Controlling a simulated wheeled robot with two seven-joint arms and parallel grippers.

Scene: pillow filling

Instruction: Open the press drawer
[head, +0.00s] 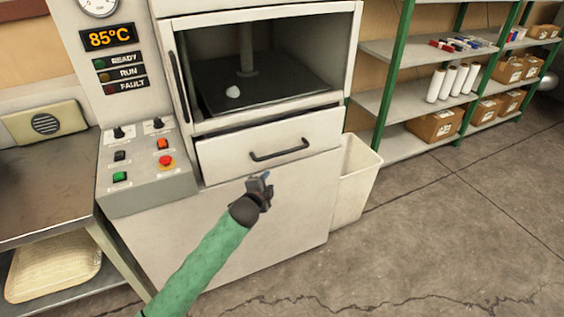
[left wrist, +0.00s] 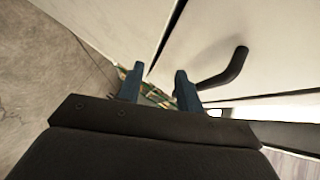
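The press drawer (head: 225,158) is a pale front panel low in the press, with a dark gap along its top edge; I cannot tell how far it stands out. Its black bar handle (head: 280,150) also shows in the left wrist view (left wrist: 226,68), to the right of the fingers. My left gripper (head: 263,181) is just below and left of the handle in the head view. Its two blue fingers (left wrist: 158,84) are apart, with no handle between them. My right gripper is in neither view.
A control box (head: 145,165) stands left of the drawer, beside a metal table (head: 45,175). A white bin (head: 357,180) stands at the right. Open floor lies in front.

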